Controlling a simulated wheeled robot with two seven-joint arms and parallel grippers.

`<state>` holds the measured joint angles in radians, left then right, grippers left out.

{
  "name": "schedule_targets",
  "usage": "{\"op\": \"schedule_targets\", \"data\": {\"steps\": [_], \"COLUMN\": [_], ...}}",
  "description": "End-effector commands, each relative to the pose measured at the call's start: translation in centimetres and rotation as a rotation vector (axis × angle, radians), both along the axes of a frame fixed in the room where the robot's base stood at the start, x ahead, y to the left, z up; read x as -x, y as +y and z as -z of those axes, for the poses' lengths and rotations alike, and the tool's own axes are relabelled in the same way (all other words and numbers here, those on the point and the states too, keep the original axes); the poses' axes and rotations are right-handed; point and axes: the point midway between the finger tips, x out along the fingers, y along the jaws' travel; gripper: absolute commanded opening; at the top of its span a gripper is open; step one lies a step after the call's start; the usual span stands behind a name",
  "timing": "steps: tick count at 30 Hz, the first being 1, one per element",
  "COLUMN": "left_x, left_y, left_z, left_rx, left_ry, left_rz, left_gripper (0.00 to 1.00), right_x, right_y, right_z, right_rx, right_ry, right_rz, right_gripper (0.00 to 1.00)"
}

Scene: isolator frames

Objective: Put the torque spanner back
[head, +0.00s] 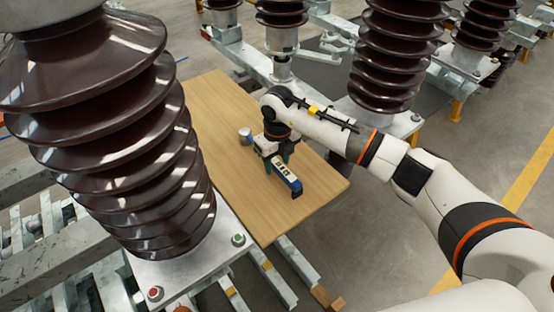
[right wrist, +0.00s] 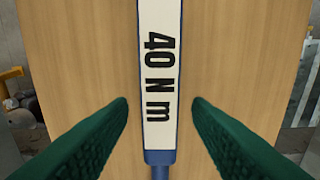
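The torque spanner (head: 289,180) is blue with a white label and lies on a wooden board (head: 222,105). In the right wrist view the spanner (right wrist: 158,60) runs straight down the middle, and its label reads "40 N m". My right gripper (head: 277,163) is over the spanner. Its green fingers stand apart on either side of the spanner, with wood showing between each finger and the handle. The right gripper is open and empty. Part of the spanner is hidden under the gripper in the head view. My left gripper is not in view.
A small grey metal cylinder (head: 245,135) stands on the board left of the gripper. A large brown ribbed insulator (head: 120,130) stands close on the left, and another (head: 392,55) rises behind the arm. The board's near right part is clear.

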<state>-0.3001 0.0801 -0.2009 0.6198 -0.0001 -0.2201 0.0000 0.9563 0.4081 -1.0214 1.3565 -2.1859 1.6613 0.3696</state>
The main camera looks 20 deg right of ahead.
Motion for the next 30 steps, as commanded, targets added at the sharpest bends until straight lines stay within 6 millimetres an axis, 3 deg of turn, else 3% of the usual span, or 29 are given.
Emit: {"op": "schedule_targets", "data": {"steps": [8,21,30], "left_x": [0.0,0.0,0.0], "left_y": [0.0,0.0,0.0], "left_z": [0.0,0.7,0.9], "left_rx": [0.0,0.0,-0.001], "left_ry": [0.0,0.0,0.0], "left_rz": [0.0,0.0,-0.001], "left_gripper": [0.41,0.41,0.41], "right_x": [-0.1,0.1,0.3], "right_y": [0.0,-0.1,-0.1], "right_z": [-0.8,-9.4,-12.1], "right_rx": [0.0,0.0,0.0], "right_ry": [-0.002,-0.005,0.0], "right_rz": [0.0,0.0,0.0], "right_gripper": [0.45,0.45,0.45]}}
